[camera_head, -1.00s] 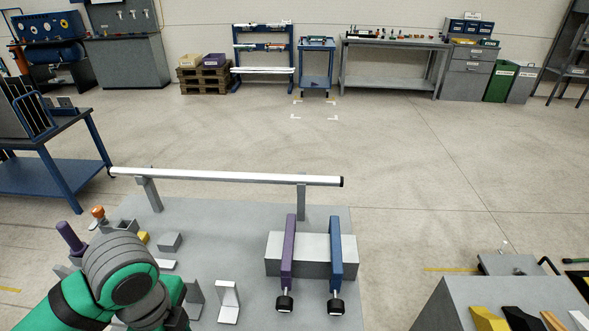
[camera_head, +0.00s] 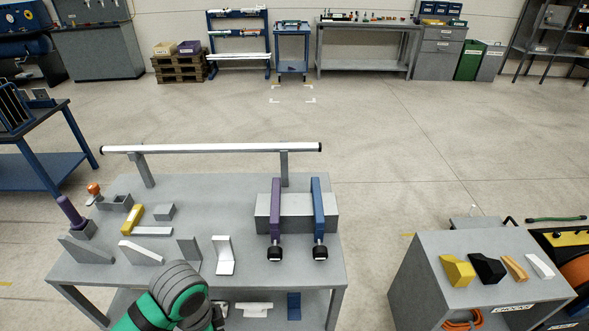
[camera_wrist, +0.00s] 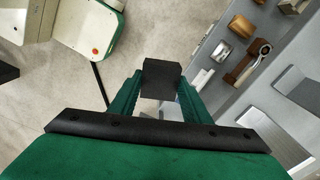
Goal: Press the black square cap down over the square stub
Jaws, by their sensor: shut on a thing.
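My gripper (camera_wrist: 160,88) is shut on the black square cap (camera_wrist: 161,72), which sits between the green fingertips in the wrist view. The cap appears clear of any surface, with floor behind it. In the head view my arm reaches in at the bottom, in front of the workbench; the fingers and the cap are hidden there. I cannot tell for sure which piece is the square stub. A small grey block (camera_head: 165,212) stands on the left half of the bench top.
The grey workbench (camera_head: 320,270) carries a white rail (camera_head: 215,148) at the back, a purple bar (camera_head: 276,205) and a blue bar (camera_head: 316,205) over a grey block, and several angled plates. A grey stand (camera_head: 420,275) with coloured wedges is at right. Open floor lies behind.

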